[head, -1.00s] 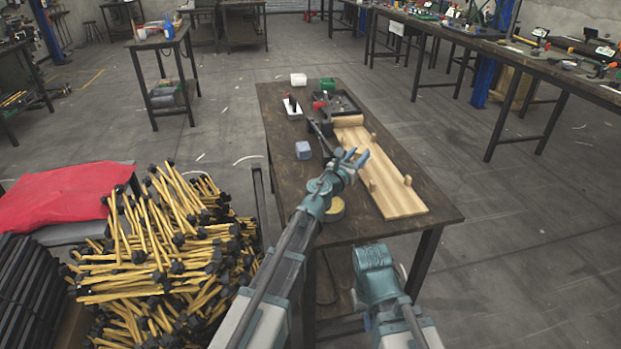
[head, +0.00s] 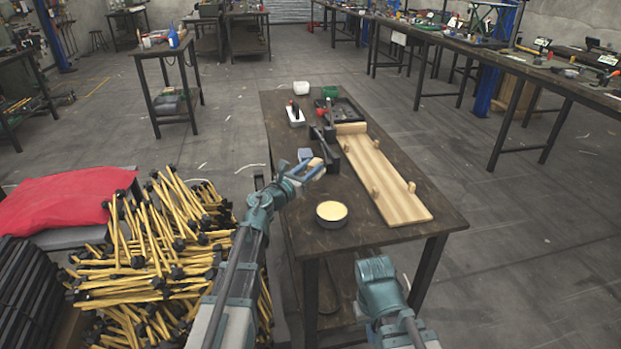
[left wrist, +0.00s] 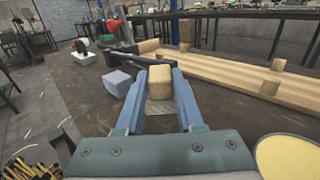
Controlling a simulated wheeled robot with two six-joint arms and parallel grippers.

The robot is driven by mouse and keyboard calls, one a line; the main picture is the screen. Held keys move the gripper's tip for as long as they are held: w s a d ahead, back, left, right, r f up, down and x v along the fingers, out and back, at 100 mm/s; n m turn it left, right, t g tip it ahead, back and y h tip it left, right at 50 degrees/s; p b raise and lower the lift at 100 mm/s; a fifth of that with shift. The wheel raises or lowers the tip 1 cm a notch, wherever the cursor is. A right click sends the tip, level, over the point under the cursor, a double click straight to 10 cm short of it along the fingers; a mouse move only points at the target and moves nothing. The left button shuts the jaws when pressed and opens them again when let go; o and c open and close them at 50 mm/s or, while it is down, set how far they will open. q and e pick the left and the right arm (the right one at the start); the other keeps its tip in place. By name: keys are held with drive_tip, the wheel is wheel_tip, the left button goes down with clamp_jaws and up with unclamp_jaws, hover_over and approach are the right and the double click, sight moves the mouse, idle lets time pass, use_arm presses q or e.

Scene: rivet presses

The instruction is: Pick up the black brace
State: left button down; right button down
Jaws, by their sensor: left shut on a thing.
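My left gripper (head: 310,170) is over the left part of the table. Its blue fingers are shut on a pale wooden block (left wrist: 160,84), which shows between the fingertips in the left wrist view. Black bars (head: 28,285) lie stacked at the lower left edge of the head view. A black press-like fixture (head: 328,152) stands on the table just beyond the gripper. I cannot tell which black thing is the brace. Of my right arm only teal links show; its gripper is out of view.
A wooden board (head: 388,190) with pegs lies on the table (head: 400,252). A blue-grey cube (left wrist: 119,82) sits beside the left gripper. A round yellow-topped tin (head: 331,213) stands nearer. Yellow rods with black ends (head: 165,250) are heaped at left, near a red cloth (head: 65,200).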

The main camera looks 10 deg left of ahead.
use_arm(q)
drive_tip(key=shift+f+b, duration=1.45)
drive_tip(key=shift+f, duration=0.2)
drive_tip(key=shift+f, duration=0.1)
drive_tip(key=c, duration=0.5)
unclamp_jaws()
drive_tip(key=shift+c, duration=0.2)
